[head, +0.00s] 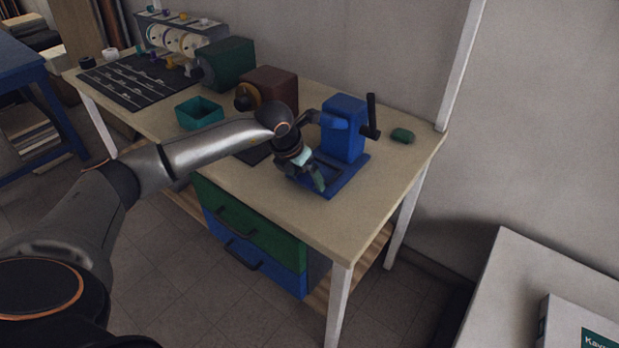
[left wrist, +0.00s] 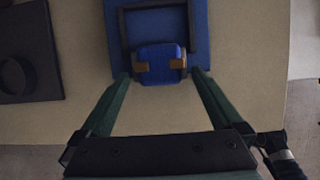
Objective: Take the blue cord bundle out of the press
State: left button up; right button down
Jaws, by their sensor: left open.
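The blue press (head: 343,130) stands on the workbench, with a dark lever at its right. Its blue base (left wrist: 203,45) and a dark frame show in the left wrist view. The blue cord bundle (left wrist: 160,60), with tan bands, sits at the front edge of that base, inside the frame's lower opening. My left gripper (head: 317,180) is over the front of the press base. It is open, and in the left wrist view its green fingers (left wrist: 162,78) point at the bundle, one tip to each side. In the head view I cannot make out the bundle. My right gripper is not in view.
A green open box (head: 199,121) and a dark red machine (head: 273,88) stand left of the press. A wall stands behind.

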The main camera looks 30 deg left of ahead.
pick_arm(q)
jog(key=shift+f, duration=0.15)
jog(key=c, duration=1.2)
jog(key=shift+w, duration=0.1)
